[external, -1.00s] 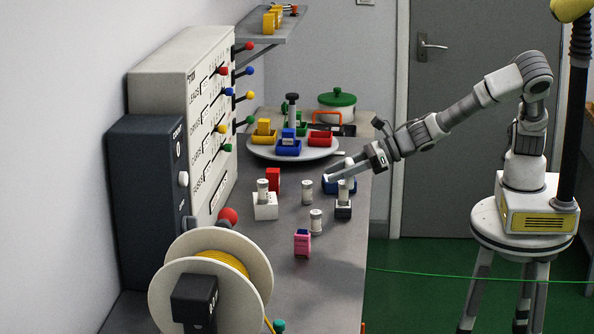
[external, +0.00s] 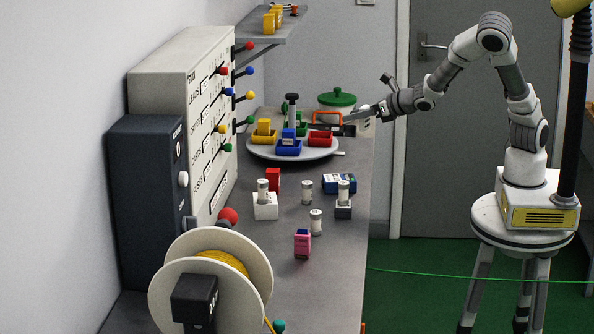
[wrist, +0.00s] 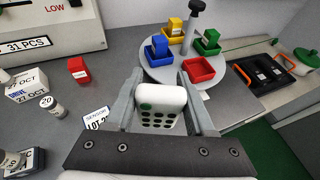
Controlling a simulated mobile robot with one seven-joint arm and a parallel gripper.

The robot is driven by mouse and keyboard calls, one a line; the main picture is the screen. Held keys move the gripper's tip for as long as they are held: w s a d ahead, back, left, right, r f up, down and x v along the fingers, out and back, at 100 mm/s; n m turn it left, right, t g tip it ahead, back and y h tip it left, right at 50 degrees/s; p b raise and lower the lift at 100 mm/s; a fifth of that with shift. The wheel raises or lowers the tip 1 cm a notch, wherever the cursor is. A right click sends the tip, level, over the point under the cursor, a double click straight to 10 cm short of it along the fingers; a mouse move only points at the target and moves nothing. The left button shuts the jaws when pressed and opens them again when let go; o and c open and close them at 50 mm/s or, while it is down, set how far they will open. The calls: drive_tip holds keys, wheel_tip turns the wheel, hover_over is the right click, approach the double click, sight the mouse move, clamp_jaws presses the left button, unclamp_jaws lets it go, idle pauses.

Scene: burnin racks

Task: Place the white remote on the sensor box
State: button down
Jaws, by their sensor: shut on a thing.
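The white remote (wrist: 160,105), with dark buttons and a green spot, is between the two fingers of my gripper (wrist: 158,92) in the wrist view. My gripper is shut on it and holds it above the bench. The sensor box (external: 339,183), blue and white, lies on the bench nearer the camera. Its label (wrist: 95,118) shows left of my fingers in the wrist view; the rest is mostly hidden by the gripper.
A round tray (external: 262,152) holds yellow, blue, green and red bins. A black case with an orange handle (wrist: 258,78) and a green-lidded pot (external: 337,103) stand beyond it. A red block (external: 273,178) and several small cylinders stand near the sensor box.

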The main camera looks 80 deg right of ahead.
drive_tip(key=w+a+f, duration=0.2)
drive_tip(key=a, duration=0.1)
drive_tip(key=w+a+f+b, duration=0.1)
drive_tip(key=w+a+f, duration=0.1)
drive_tip(key=a, duration=0.1)
drive_tip(key=w+a+f, duration=0.2)
drive_tip(key=a+f, duration=0.1)
drive_tip(key=shift+w+a+b, duration=0.1)
drive_tip(key=shift+w+b, duration=0.05)
drive_tip(key=shift+b, duration=0.25)
drive_tip(key=shift+f+b, duration=0.45)
drive_tip(key=shift+f, duration=1.4)
drive_tip(key=shift+f, duration=0.15)
drive_tip(key=shift+c, duration=1.3)
unclamp_jaws()
